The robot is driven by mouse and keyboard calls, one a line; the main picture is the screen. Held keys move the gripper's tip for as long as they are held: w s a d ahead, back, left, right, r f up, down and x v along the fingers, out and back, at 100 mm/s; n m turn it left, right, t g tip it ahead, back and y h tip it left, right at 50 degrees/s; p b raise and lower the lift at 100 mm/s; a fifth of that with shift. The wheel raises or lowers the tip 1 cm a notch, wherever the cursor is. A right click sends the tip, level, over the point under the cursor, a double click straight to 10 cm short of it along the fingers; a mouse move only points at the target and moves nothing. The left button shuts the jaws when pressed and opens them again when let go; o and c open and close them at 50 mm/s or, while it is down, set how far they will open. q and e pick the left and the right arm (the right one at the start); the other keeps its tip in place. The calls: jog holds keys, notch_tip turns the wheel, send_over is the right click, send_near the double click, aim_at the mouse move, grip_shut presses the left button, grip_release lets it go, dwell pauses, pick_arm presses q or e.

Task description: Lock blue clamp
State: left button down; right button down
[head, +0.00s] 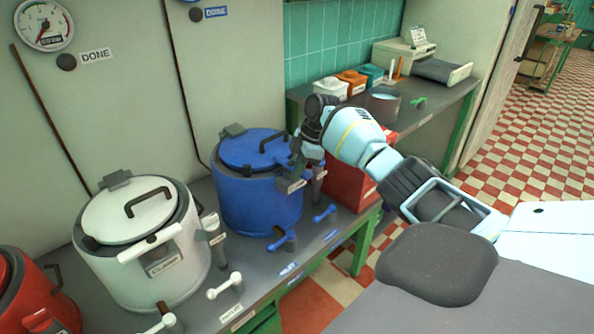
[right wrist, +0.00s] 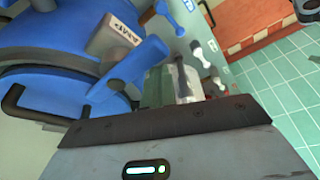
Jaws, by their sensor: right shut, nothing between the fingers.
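The blue kettle (head: 258,192) stands on the grey counter with its blue lid (head: 250,148) down. Its clamp, with a grey label plate (head: 291,186), is on the front right of the rim, partly hidden by my right gripper. My right gripper (head: 303,160) is shut and empty, right at the clamp; I cannot tell whether it touches. I cannot tell whether the clamp is locked. My left gripper is not in view.
A white kettle (head: 145,245) with its own clamp stands left of the blue one, and a red kettle (head: 30,290) at the far left. Blue taps (head: 284,240) stick out in front. A red box (head: 350,185) stands to the right. Checkered floor (head: 500,140) lies beyond.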

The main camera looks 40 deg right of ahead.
jog(key=shift+d, duration=0.2)
